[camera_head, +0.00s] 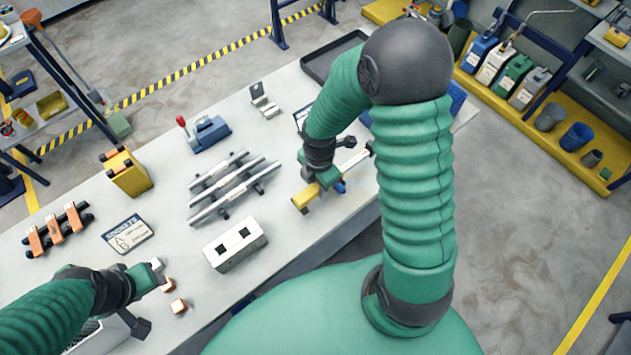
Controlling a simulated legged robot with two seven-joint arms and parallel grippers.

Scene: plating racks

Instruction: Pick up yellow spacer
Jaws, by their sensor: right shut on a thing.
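A yellow spacer (305,196) is at my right gripper (326,184), near the table's right part. My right gripper is shut on it, and the wrist hides part of the grip. I cannot tell whether the spacer touches the table. A silver bar (356,160) and a small blue part (340,187) show close beside this gripper. My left gripper (157,275) is low at the left front, close to two small copper-coloured blocks (179,306). Its fingers are too small to tell open from shut.
Silver rails (235,188) lie mid-table, with a white block with dark square holes (235,245) in front. A yellow box (126,173), a blue device with a red knob (205,132), a card (128,234) and an orange-and-black rack (57,230) stand left. A dark tray (333,52) lies behind.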

